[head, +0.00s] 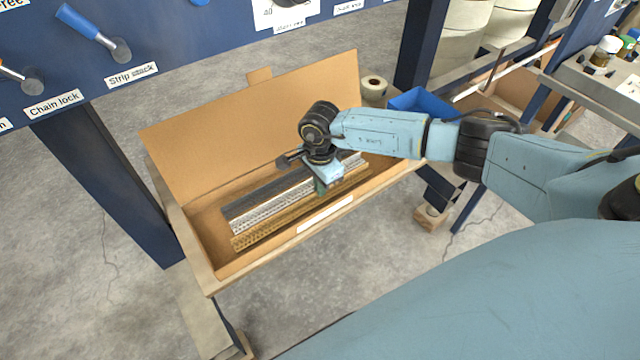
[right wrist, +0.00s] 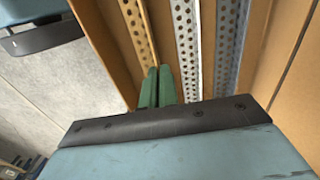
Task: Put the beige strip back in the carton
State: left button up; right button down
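The carton (head: 285,255) is an open brown cardboard box with its lid flap raised at the back. The beige strip (head: 262,237), perforated and long, lies inside along the front wall, beside the other strips. It also shows in the right wrist view (right wrist: 137,30). My right gripper (head: 325,188) is low over the carton, at the right part of the beige strip. In the right wrist view its green fingers (right wrist: 157,86) are close together, with the strip's thin raised edge running between them. The fingertips' contact is partly hidden. My left gripper is not in view.
A silver perforated strip (head: 250,218) and a dark strip (head: 262,198) lie behind the beige one. A tape roll (head: 374,88) and a blue bin (head: 420,101) stand right of the lid.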

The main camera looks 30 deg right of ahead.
dwell(0.4)
jog(key=shift+f+b, duration=0.6)
jog(key=shift+b, duration=0.05)
dwell(0.9)
jog(key=c, duration=2.1)
grip_release()
jog(key=o, duration=0.5)
jog(key=shift+r, duration=0.1)
jog(key=shift+r+p, duration=2.4)
jog(key=shift+r, duration=0.6)
jog(key=shift+f, duration=0.1)
